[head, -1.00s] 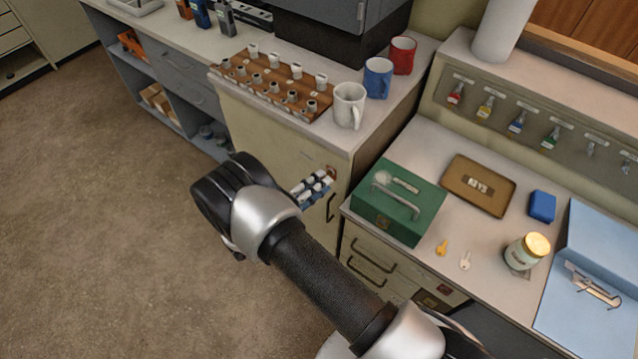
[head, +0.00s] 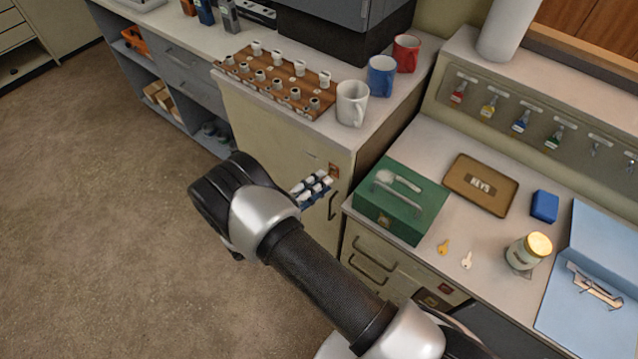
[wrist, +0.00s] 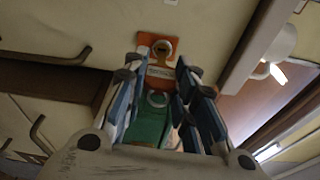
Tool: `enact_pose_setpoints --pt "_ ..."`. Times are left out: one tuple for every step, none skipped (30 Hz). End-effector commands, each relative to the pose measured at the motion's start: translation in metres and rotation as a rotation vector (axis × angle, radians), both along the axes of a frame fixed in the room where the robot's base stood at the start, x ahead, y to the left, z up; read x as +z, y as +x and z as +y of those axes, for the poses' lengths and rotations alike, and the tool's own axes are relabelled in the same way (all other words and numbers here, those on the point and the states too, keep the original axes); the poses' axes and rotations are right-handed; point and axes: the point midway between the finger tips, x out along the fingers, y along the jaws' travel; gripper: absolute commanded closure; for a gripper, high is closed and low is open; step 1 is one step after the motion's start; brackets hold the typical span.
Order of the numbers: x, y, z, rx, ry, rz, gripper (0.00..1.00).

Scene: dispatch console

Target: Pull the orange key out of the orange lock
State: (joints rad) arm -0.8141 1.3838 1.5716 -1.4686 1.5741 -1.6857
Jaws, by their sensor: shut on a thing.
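The orange lock (head: 334,171) is a small plate on the cream cabinet front, below the mug counter.
A dark handle (head: 332,206) is on the cabinet just below the lock. Mugs (head: 351,104) stand above. The floor at left is clear.

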Motion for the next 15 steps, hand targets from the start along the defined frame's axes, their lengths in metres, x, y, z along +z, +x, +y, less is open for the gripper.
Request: enact_pose_setpoints --pt "0.0002 -0.0012 0.0012 0.001 0.0 0.0 1.0" --pt "0.0002 -0.0018 0.0016 0.001 0.0 0.0 1.0" --pt "0.0002 -0.0023 0.0021 0.001 0.0 0.0 1.0" --pt "0.0002 -0.0027 0.0023 0.0 0.0 0.0 1.0" --pt "0.0002 -0.0029 0.0024 0.0 0.0 0.0 1.0" --pt "0.0002 -0.0029 0.0024 0.0 0.0 0.0 1.0" --pt "0.0002 -0.0029 0.0024 0.0 0.0 0.0 1.0" --pt "0.0002 -0.0028 0.0023 0.0 0.0 0.0 1.0" --pt "0.0002 -0.0028 0.0023 0.0 0.0 0.0 1.0" --pt "0.0002 -0.0028 0.0023 0.0 0.0 0.0 1.0" --pt "0.0002 -0.0028 0.0023 0.0 0.0 0.0 1.0" --pt "0.0002 -0.003 0.0025 0.0 0.0 0.0 1.0" --pt "0.0002 -0.0034 0.003 0.001 0.0 0.0 1.0" --pt "0.0001 -0.0043 0.0038 0.001 0.0 0.0 1.0" --pt "0.0002 -0.0059 0.0055 0.002 0.0 0.0 1.0"
